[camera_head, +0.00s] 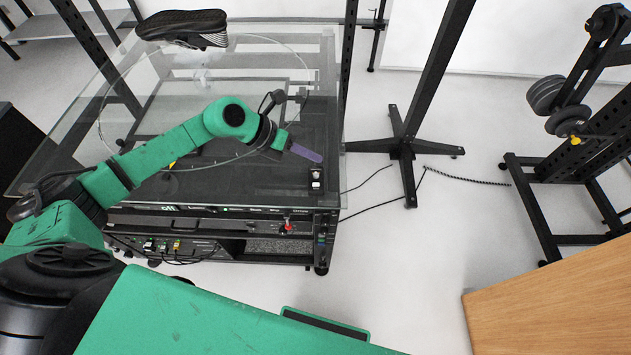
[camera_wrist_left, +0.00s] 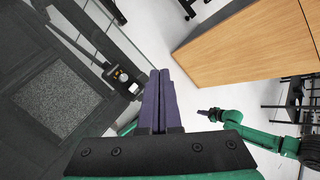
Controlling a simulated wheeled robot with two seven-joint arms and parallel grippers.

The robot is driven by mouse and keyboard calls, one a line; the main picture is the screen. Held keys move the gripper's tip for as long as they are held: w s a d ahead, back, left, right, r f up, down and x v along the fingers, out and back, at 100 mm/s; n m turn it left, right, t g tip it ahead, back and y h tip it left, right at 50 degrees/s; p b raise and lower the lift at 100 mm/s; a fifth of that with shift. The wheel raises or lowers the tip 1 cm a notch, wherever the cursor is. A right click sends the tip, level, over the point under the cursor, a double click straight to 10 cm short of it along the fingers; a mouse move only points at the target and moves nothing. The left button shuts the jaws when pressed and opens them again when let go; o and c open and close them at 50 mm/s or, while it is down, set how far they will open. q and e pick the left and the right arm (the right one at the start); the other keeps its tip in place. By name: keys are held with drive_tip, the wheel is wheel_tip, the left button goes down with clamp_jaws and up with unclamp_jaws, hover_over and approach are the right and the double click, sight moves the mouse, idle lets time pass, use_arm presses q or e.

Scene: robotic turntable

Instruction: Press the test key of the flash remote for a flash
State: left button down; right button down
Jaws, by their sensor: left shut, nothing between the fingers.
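The flash remote (camera_head: 316,179) is a small black device with a pale spot on top. It sits at the front right corner of the turntable's dark deck. In the left wrist view the remote (camera_wrist_left: 126,81) shows left of my fingers, with a white patch and a small yellow spot. I cannot make out the test key's lettering. My left gripper (camera_head: 308,154) is shut and empty, its purple fingers above and just behind the remote, apart from it. The fingers (camera_wrist_left: 161,76) lie together in the wrist view. My right gripper (camera_wrist_left: 204,112) shows small and far off there.
The glass turntable (camera_head: 120,80) carries a black shoe (camera_head: 184,27) at the back. Below is a control panel with a red knob (camera_head: 287,227). A black stand (camera_head: 407,150) is to the right. A wooden table (camera_head: 560,305) is at the lower right.

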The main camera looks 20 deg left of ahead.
sight(312, 187)
use_arm(q)
drive_tip(key=shift+s+d, duration=0.1)
drive_tip(key=shift+f, duration=0.1)
wheel_tip(312, 187, down, 9)
drive_tip(key=b, duration=0.6)
drive_tip(key=shift+r+b, duration=0.2)
drive_tip(key=shift+b, duration=0.2)
drive_tip(key=shift+f, duration=0.1)
idle(1.4)
drive_tip(key=shift+f+b, duration=0.3)
drive_tip(key=shift+b, duration=0.05)
drive_tip(key=shift+f+b, duration=0.4)
drive_tip(key=shift+f, duration=0.05)
idle(0.3)
drive_tip(key=shift+r, duration=0.15)
drive_tip(key=shift+r+p, duration=0.65)
drive_tip(key=shift+r, duration=0.05)
